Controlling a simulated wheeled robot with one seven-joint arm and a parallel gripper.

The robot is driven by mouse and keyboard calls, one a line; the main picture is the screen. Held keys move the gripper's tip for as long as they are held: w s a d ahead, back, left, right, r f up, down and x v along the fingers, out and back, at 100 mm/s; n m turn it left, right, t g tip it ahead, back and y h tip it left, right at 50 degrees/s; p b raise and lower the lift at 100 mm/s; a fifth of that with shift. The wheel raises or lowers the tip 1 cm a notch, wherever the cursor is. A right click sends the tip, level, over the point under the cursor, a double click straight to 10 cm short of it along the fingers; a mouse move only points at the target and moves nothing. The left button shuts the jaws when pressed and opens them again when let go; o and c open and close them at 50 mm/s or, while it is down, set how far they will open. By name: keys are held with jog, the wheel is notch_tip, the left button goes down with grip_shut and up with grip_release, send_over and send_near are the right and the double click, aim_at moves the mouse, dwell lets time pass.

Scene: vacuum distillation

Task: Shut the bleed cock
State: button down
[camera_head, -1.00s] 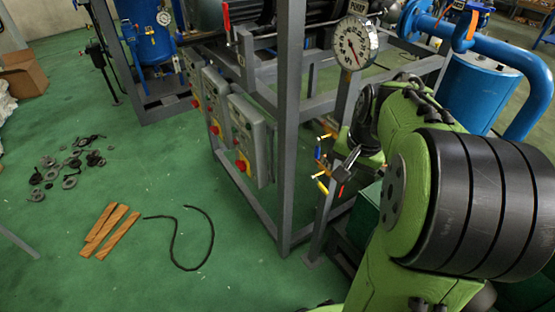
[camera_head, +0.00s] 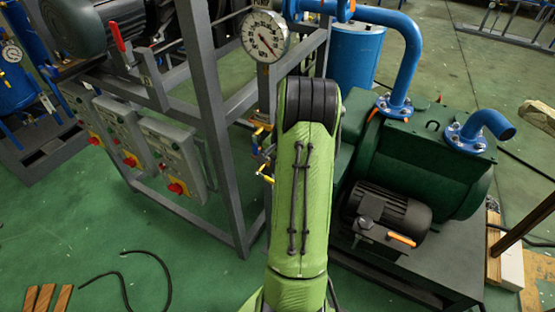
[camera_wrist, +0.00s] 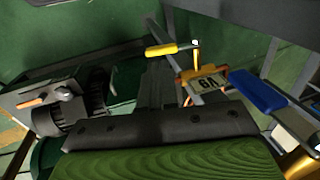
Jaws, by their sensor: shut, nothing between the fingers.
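Several small cocks sit on the upright post under the gauge in the head view; a yellow-handled one (camera_head: 265,174) is lowest. In the wrist view I see a yellow lever (camera_wrist: 161,50), a blue lever (camera_wrist: 258,92) and a yellow-orange fitting with a number tag (camera_wrist: 207,83) between them. I cannot tell which lever is the bleed cock's. My gripper (camera_wrist: 159,82) shows in the wrist view as dark fingers, shut and empty, left of the tag and below the yellow lever. My arm hides the gripper in the head view.
A round white gauge (camera_head: 265,36) tops the post. A grey steel frame (camera_head: 217,130) with control boxes (camera_head: 172,155) stands left. A green pump (camera_head: 425,160) with a dark motor and blue pipes stands right.

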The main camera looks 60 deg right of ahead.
aim_at(266, 178)
jog(key=b+x, duration=0.1)
jog(key=x, duration=0.3)
